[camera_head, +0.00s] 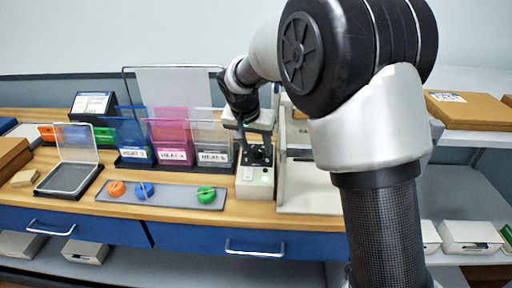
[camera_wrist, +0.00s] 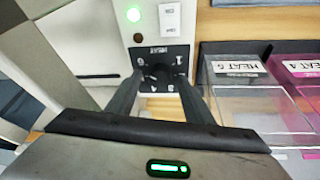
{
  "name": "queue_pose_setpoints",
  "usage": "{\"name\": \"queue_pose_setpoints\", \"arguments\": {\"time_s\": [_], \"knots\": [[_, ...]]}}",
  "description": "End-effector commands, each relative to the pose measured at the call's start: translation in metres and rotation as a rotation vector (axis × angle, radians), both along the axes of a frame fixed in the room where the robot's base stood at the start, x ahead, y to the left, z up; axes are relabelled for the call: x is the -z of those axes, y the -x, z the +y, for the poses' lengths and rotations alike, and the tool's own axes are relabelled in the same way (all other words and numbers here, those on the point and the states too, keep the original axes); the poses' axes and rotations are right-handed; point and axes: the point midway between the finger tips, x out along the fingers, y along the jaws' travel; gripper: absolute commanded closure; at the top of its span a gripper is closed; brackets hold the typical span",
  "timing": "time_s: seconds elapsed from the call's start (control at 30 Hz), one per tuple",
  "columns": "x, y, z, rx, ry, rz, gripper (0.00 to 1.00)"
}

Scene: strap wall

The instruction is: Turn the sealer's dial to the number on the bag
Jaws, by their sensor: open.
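The sealer (camera_head: 254,178) is a pale box at the counter's right part, with a lit green lamp. Its black dial plate (camera_wrist: 177,52), marked HEAT, has white marks; the dial (camera_wrist: 160,73) sits in its middle. My gripper (camera_wrist: 160,82) is open, its two fingers reaching down on either side of the dial; I cannot tell whether they touch it. In the head view my gripper (camera_head: 256,138) is over the sealer. Clear (camera_head: 212,140), pink (camera_head: 172,135) and blue (camera_head: 134,130) pouches stand to the left. The clear one's label seems to read HEAT 5, the pink one's HEAT 4.
A grey strip (camera_head: 170,199) with orange, blue and green knobs lies in front of the pouches. An open clear-lidded case (camera_head: 70,178) is farther left. A wire frame with a pale sheet (camera_head: 176,88) stands behind. A white panelled unit (camera_head: 308,190) stands close right of the sealer.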

Motion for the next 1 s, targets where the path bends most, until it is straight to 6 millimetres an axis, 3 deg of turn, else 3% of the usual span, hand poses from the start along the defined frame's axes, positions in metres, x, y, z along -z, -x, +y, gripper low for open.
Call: {"name": "queue_pose_setpoints", "arguments": {"time_s": [0.33, 0.6, 1.0], "knots": [[0.0041, -0.0019, -0.0009, 0.001, 0.000, 0.000, 0.53], [0.0040, -0.0017, -0.0009, 0.001, 0.000, 0.000, 0.94], [0.0040, -0.0015, -0.0023, -0.079, 0.011, 0.001, 0.94]]}}
